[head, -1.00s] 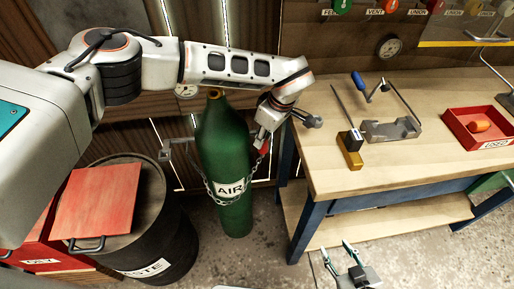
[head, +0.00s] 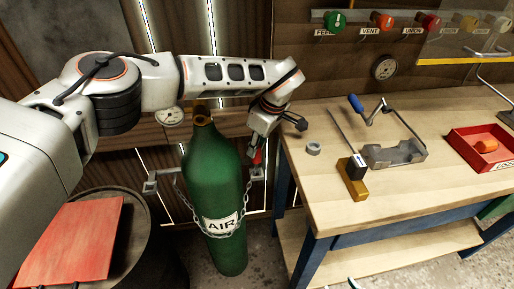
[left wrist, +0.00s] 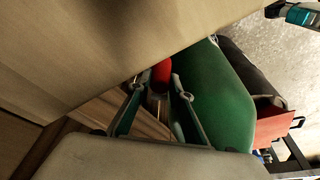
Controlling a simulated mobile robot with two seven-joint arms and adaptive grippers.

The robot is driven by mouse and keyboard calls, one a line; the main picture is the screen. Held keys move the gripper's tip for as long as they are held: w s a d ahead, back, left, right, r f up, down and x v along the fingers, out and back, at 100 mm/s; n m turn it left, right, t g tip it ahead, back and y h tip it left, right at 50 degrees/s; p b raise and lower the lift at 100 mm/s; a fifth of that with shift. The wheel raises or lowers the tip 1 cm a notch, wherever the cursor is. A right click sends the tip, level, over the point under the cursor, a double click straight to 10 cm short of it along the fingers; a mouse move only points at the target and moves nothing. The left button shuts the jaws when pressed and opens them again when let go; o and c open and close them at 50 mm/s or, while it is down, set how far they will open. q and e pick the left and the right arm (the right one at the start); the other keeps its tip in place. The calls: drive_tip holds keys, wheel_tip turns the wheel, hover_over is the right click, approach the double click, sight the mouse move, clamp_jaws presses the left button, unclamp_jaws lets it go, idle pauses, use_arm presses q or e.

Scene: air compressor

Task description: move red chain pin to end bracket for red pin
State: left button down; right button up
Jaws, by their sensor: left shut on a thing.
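The red chain pin (head: 257,157) is right of the green air cylinder (head: 214,180), under my left gripper (head: 259,147). In the left wrist view, its red end (left wrist: 161,71) lies between the fingertips of my left gripper (left wrist: 156,88), shut on it. Another bracket (head: 150,186) is at the left. Only a tip of my right gripper (head: 352,284) shows at the bottom edge.
The workbench (head: 310,190) is close right of my left gripper. It bears a grey ring (head: 313,149), a yellow-based tool (head: 354,188), a metal fixture (head: 395,153) and a red tray (head: 465,150).

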use_arm(q)
drive_tip(key=shift+f, duration=0.25)
use_arm(e)
drive_tip(key=shift+f, duration=0.2)
use_arm(q)
drive_tip(key=shift+f, duration=0.65)
use_arm(e)
drive_tip(key=shift+s+a+f, duration=0.15)
drive_tip(key=shift+s+f, duration=0.3)
drive_tip(key=shift+s, duration=0.1)
drive_tip(key=shift+w+r, duration=0.2)
drive_tip(key=shift+w, duration=0.2)
use_arm(q)
drive_tip(key=shift+f+b, duration=0.3)
drive_tip(key=shift+f, duration=0.1)
use_arm(e)
drive_tip(key=shift+s+f, duration=0.1)
drive_tip(key=shift+f, duration=0.1)
